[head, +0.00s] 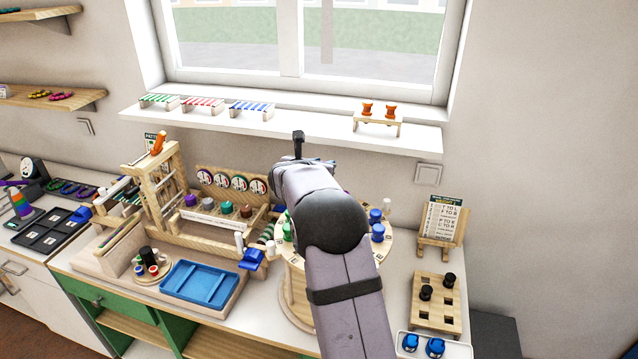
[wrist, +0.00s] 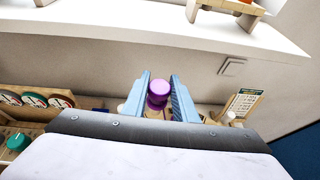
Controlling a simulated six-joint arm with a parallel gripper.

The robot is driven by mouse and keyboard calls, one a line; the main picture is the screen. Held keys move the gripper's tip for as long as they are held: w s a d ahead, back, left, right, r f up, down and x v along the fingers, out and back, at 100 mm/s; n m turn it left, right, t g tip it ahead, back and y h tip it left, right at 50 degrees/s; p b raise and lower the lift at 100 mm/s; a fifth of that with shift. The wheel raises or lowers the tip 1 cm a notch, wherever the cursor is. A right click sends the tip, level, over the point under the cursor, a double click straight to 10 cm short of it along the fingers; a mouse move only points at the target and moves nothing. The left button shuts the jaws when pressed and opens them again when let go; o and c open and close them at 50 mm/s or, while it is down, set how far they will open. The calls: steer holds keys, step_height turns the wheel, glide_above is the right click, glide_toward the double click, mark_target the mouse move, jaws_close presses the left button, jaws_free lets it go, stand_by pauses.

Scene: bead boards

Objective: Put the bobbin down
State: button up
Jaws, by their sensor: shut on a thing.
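A purple bobbin (wrist: 158,90) sits between the two blue fingers of my gripper (wrist: 158,84) in the wrist view. The gripper is shut on it, and its round top faces the camera. In the head view my own arm hides the fingers and the bobbin. A round wooden stand (head: 292,296) lies under and behind the arm there, with blue bobbins (head: 377,232) on its right side and a green one (head: 288,232) at its left. I cannot tell how high the held bobbin is above any surface.
The white window shelf (head: 225,122) carries striped racks and a small wooden stand (head: 376,126) with orange bobbins. A holed wooden board (head: 421,318) with black bobbins stands at right. A blue tray (head: 199,286) lies at left. A sign (head: 443,220) stands near the wall.

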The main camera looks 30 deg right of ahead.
steer(key=w+a+n+t+y+b, duration=0.1)
steer(key=w+a+n+t+y, duration=0.2)
steer(key=a, duration=2)
steer(key=s+d+m+g+h, duration=0.35)
steer(key=s+m+g, duration=0.2)
steer(key=s, duration=0.35)
steer(key=s+d+m+g+h, duration=0.3)
steer(key=s+d+m+g, duration=0.25)
steer(key=s, duration=0.35)
step_height(320, 180, down, 10)
steer(key=p, duration=0.3)
steer(key=shift+w+a+r, duration=0.15)
steer(key=shift+w+a, duration=0.05)
steer(key=shift+a, duration=0.15)
steer(key=shift+n, duration=0.3)
steer(key=shift+f, duration=0.2)
steer(key=o, duration=0.8)
steer(key=shift+c, duration=0.2)
